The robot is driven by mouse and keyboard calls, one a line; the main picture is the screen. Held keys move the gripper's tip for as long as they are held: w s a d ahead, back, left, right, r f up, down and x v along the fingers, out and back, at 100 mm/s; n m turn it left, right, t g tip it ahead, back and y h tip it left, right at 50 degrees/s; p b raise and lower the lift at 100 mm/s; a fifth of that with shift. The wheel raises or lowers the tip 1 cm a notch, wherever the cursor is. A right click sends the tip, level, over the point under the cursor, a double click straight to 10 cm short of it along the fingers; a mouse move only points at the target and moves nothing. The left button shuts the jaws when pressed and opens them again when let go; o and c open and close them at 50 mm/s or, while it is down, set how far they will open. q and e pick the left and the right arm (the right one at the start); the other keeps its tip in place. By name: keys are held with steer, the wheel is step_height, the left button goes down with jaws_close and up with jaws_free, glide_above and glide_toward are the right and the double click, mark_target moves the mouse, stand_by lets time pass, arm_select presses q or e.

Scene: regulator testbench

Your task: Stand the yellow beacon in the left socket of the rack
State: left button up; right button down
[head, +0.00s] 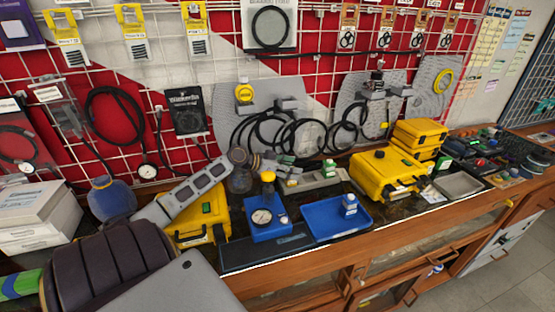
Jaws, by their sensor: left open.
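The small yellow beacon (267,176) shows just above the back of a blue block with a round gauge (262,217); its base is too small to make out. A low grey rack (318,181) lies behind and to the right of it. My left gripper (247,160) reaches in from the left over a yellow case, at the end of a grey link. It is open, with its tips just left of and above the beacon. My right gripper is out of view.
Yellow cases (385,174) stand to the right, beside a grey tray (459,186). Hoses hang on the wall grid behind. Free bench room is narrow.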

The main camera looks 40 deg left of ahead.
arm_select(q)
steer(key=shift+d+f, duration=0.15)
steer(key=shift+f, duration=0.1)
steer(key=shift+r+p, duration=0.25)
steer(key=shift+p, duration=0.2)
steer(key=shift+r, duration=0.2)
steer(key=p+v, duration=0.4)
steer(key=v, duration=0.8)
steer(key=shift+a+p, duration=0.25)
steer(key=shift+p, duration=0.15)
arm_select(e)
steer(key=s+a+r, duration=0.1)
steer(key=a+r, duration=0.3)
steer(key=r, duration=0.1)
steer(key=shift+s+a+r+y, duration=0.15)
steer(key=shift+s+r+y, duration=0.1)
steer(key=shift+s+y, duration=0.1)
arm_select(q)
steer(key=shift+r, duration=0.1)
